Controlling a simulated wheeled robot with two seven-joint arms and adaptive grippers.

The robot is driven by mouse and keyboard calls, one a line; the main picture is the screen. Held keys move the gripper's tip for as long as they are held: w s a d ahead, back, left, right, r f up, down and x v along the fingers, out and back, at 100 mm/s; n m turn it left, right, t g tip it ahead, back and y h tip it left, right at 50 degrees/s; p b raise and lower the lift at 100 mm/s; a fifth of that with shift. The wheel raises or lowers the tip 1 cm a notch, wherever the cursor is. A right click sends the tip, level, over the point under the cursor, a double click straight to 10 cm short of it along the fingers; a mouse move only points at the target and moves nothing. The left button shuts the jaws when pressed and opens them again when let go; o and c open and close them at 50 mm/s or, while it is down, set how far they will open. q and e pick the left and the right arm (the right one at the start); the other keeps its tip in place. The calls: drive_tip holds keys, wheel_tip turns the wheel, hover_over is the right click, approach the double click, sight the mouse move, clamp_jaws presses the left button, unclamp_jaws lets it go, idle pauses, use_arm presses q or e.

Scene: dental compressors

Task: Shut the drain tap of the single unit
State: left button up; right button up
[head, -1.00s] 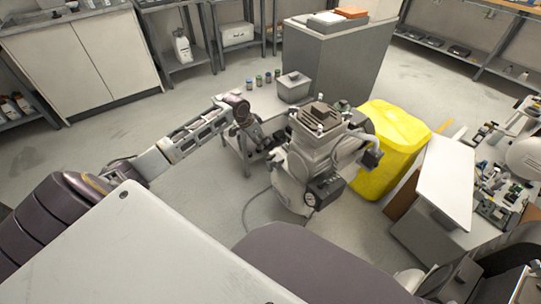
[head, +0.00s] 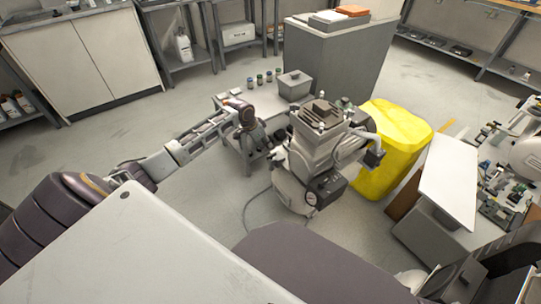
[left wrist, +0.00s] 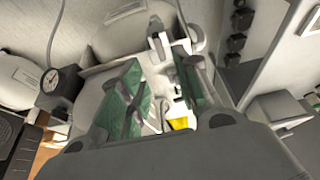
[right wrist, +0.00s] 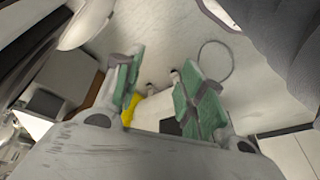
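The single unit (head: 312,160) is a grey and white compressor in the middle of the head view. Its round gauge (left wrist: 52,82) shows in the left wrist view. My left gripper (head: 262,148) is at the left side of the unit. In the left wrist view my left gripper (left wrist: 165,85) is open, green pads apart, with pale fittings between and beyond its fingers. I cannot pick out the drain tap for certain. A small yellow patch (left wrist: 181,123) shows low between the fingers. My right gripper (right wrist: 160,90) is open in the right wrist view, with nothing gripped.
A low table (head: 232,101) behind the left gripper holds several small jars and a grey box (head: 293,87). A yellow bin (head: 397,135) stands close right of the unit. A white-topped bench (head: 448,180) is farther right. A hose lies on the floor left of the unit.

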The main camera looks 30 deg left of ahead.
sight(271, 155)
use_arm(q)
drive_tip(key=shift+b+x, duration=1.9)
drive_tip(key=shift+x, duration=3.1)
use_arm(e)
wheel_tip(271, 155, down, 6)
drive_tip(key=a+t+y, duration=0.1)
drive_tip(key=a, duration=0.1)
drive_tip(key=shift+w+a, duration=0.2)
drive_tip(key=shift+w, duration=0.25)
use_arm(q)
drive_tip(key=shift+w, duration=0.1)
use_arm(e)
drive_tip(key=shift+f, duration=0.1)
use_arm(q)
clamp_jaws()
